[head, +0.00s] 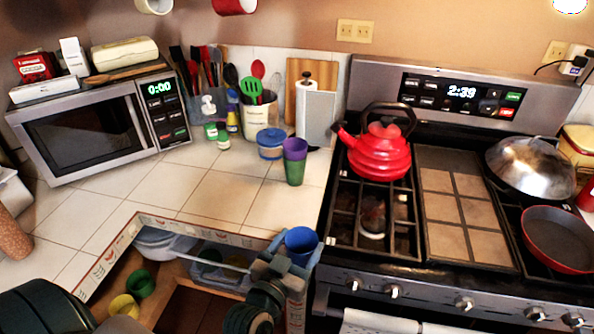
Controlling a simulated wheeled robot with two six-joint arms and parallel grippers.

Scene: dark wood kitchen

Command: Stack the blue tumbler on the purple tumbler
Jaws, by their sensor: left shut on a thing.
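The blue tumbler (301,241) is held upright in my left gripper (291,265), near the counter's front corner beside the stove. The gripper is shut on it, and its jaws hide part of the tumbler's lower body. The purple tumbler (295,149) stands upright farther back on the tiled counter, on top of a green tumbler (295,173). The blue tumbler is apart from this stack, nearer to me. My right gripper is not in view.
A blue-lidded jar (271,144) and a paper towel holder (315,115) stand close behind the stack. A red kettle (380,150) sits on the stove to the right. The counter (215,195) left of the stack is clear. An open drawer below holds green (141,283) and yellow (124,306) cups.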

